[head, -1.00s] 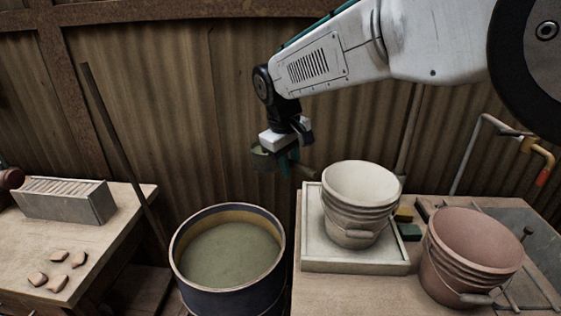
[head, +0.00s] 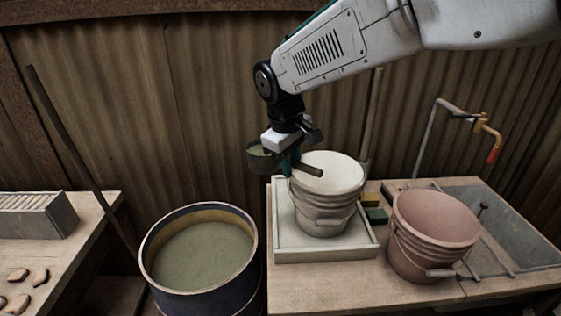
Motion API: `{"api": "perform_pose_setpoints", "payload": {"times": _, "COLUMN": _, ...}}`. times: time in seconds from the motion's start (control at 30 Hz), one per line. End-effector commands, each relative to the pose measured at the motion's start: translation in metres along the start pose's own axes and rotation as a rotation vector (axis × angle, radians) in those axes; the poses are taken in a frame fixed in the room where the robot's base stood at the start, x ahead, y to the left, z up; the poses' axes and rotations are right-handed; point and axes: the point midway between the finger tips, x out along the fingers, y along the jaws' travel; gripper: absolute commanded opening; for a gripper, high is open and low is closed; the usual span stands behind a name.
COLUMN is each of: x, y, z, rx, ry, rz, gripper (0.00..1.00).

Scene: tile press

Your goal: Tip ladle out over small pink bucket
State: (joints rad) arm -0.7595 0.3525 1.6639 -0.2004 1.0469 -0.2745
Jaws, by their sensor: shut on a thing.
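My gripper (head: 290,160) is shut on the handle of a ladle. The ladle's dark cup (head: 262,158) hangs on the left of my gripper, looks upright and holds greenish liquid. The handle's end sticks out to the right, in front of the rim of a white bucket (head: 322,215). The small pink bucket (head: 436,232) stands upright on the right table, well to the right of the ladle. No contents show inside it. Its wire handle hangs at the front.
The white bucket stands in a shallow pale tray (head: 330,254). A large drum (head: 205,296) of greenish liquid stands left of that table. A sink (head: 512,235) with a tap (head: 487,132) is at the right. Yellow and green blocks (head: 375,213) lie between the buckets.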

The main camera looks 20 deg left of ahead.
Motion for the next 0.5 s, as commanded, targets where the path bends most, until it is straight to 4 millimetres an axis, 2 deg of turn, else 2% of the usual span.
{"api": "perform_pose_setpoints", "payload": {"times": 0.5, "x": 0.002, "y": 0.020, "z": 0.041, "rx": 0.001, "ry": 0.002, "rz": 0.001, "gripper": 0.00}}
